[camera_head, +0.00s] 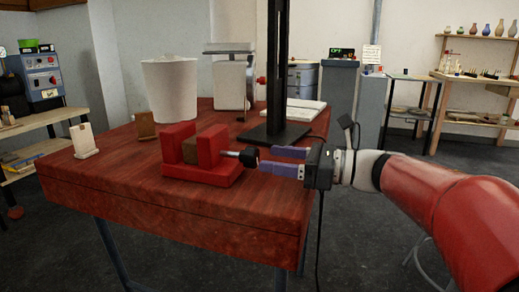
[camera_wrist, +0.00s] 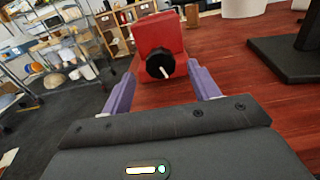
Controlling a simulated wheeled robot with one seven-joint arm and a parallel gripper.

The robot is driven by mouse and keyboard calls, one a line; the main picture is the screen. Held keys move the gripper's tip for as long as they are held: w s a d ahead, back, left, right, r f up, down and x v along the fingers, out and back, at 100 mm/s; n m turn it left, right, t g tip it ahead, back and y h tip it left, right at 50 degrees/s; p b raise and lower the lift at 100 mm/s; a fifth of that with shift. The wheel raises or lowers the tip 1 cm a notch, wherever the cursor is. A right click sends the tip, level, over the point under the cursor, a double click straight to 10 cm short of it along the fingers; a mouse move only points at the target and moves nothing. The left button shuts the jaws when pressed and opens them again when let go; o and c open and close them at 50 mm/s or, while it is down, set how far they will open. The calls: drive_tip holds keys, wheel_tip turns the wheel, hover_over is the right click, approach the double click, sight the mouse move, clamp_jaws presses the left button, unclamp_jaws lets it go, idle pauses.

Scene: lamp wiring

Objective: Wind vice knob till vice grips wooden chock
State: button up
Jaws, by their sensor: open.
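The red vice (camera_head: 200,165) sits near the front edge of the wooden table, its jaws to the left. The brown wooden chock (camera_head: 205,147) stands between the jaws; whether both jaws touch it I cannot tell. The black vice knob (camera_head: 249,157) is on the end of the screw at the vice's right side. In the wrist view the knob (camera_wrist: 160,63) faces me, with a pale mark on it. My gripper (camera_head: 264,160) is open, its purple fingers pointing at the knob. In the wrist view my gripper (camera_wrist: 160,85) has a finger on each side, apart from the knob.
A black stand (camera_head: 272,132) with a tall post rises just behind my gripper. A white bucket (camera_head: 171,92) and a white machine (camera_head: 230,85) are farther back on the red-brown table (camera_head: 130,190). The table's right edge lies just below my fingers.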

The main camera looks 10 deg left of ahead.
sight(257, 156)
drive_tip(key=a, duration=0.5)
drive_tip(key=shift+w+a+p, duration=0.25)
drive_tip(key=shift+a+p, duration=0.15)
drive_tip(key=c, duration=0.9)
drive_tip(key=shift+d+f+m+b, duration=0.1)
drive_tip(key=shift+m+b, duration=0.25)
drive_tip(key=shift+m, duration=0.15)
drive_tip(key=shift+c, duration=0.2)
drive_tip(key=shift+m, duration=1.1)
drive_tip(key=o, duration=0.9)
drive_tip(key=shift+o, duration=0.2)
drive_tip(key=shift+s+d+b, duration=0.15)
drive_tip(key=shift+d+b, duration=0.25)
drive_tip(key=shift+d, duration=1.55)
drive_tip(key=shift+s+d+b, duration=0.15)
drive_tip(key=shift+d+b, duration=0.25)
drive_tip(key=shift+d, duration=1.5)
